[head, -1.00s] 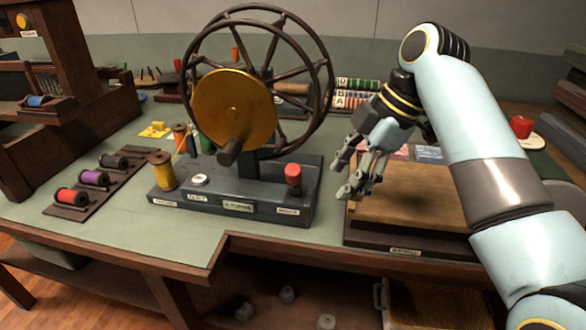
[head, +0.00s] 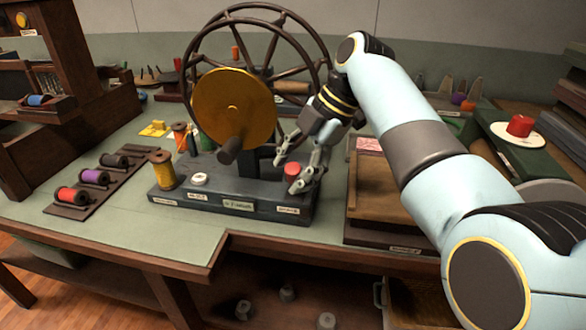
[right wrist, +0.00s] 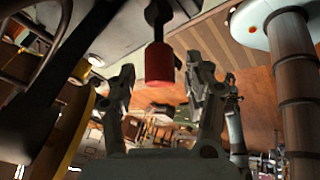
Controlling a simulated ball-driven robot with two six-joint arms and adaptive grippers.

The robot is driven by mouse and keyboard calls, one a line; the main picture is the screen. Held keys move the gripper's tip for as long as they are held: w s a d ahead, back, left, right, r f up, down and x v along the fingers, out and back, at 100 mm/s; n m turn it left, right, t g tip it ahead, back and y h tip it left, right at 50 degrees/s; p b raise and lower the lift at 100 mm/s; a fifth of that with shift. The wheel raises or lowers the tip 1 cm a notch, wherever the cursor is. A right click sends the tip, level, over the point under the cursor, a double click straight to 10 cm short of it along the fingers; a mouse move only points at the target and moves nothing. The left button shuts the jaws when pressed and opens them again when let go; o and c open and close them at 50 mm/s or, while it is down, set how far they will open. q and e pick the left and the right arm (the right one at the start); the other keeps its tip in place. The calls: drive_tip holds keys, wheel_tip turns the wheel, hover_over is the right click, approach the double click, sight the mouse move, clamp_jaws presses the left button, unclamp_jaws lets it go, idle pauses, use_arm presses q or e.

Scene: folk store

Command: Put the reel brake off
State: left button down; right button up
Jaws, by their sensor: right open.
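The reel machine has a dark grey base (head: 235,203), a large spoked wheel (head: 318,70) and a gold disc (head: 225,105). A red knob (head: 292,169) stands at the right end of the base, above a small white label (head: 288,210) too blurred to read surely. My right gripper (head: 290,173) is open at this knob, its fingers to either side. In the right wrist view the red knob (right wrist: 159,63) shows between the spread fingers (right wrist: 161,85), with gaps on both sides. My left gripper is not in view.
A wooden tray (head: 375,205) stands right of the base, under my right arm. A yellow spool (head: 162,170) and a white button (head: 199,179) are at the base's left. A rack (head: 72,207) with several spools lies farther left. The bench front is clear.

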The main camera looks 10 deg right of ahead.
drive_tip(key=shift+a+f, duration=0.1)
drive_tip(key=shift+f, duration=0.05)
drive_tip(key=shift+c, duration=0.3)
clamp_jaws()
